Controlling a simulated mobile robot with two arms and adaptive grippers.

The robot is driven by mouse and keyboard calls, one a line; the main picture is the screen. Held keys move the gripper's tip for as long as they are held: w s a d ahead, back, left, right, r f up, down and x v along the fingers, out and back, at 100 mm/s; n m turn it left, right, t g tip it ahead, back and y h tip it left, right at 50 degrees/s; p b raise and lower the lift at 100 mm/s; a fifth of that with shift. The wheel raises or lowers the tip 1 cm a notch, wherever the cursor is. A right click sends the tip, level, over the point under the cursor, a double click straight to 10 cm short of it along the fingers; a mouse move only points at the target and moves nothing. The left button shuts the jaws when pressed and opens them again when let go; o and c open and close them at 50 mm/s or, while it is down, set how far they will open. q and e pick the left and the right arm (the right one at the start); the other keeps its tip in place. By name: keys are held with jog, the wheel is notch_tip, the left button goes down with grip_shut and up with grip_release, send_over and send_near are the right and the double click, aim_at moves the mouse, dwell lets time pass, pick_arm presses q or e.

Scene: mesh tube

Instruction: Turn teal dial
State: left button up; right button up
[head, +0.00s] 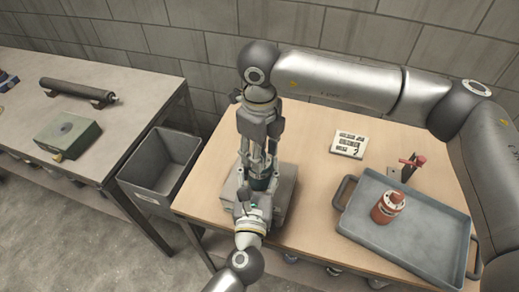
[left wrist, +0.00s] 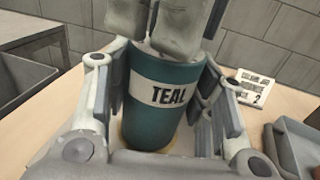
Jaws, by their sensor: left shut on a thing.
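A teal cylinder (left wrist: 160,95) with a white band reading "TEAL" stands upright in the left wrist view. In the head view only a dark teal part (head: 262,184) shows, above a grey block (head: 287,196) on the wooden table. My left gripper (head: 254,200) comes in low from the front and is shut on the cylinder, a finger on each side. My right gripper (head: 260,168) points straight down from above. Its fingertips (left wrist: 165,40) are close together at the cylinder's top. What lies between them is hidden, so I cannot tell whether they grip anything.
A grey tray (head: 420,240) with a red-brown bottle (head: 388,207) stands to the right. Behind it are a white card (head: 348,144) and a red-handled item (head: 412,161). A grey bin (head: 160,170) stands left of the table. A second bench (head: 110,95) holds a green box (head: 68,135).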

grip_shut()
jog(key=shift+n, duration=0.3)
jog(key=shift+o, duration=1.4)
grip_release()
jog(key=shift+r, duration=0.1)
notch_tip(320, 180, up, 12)
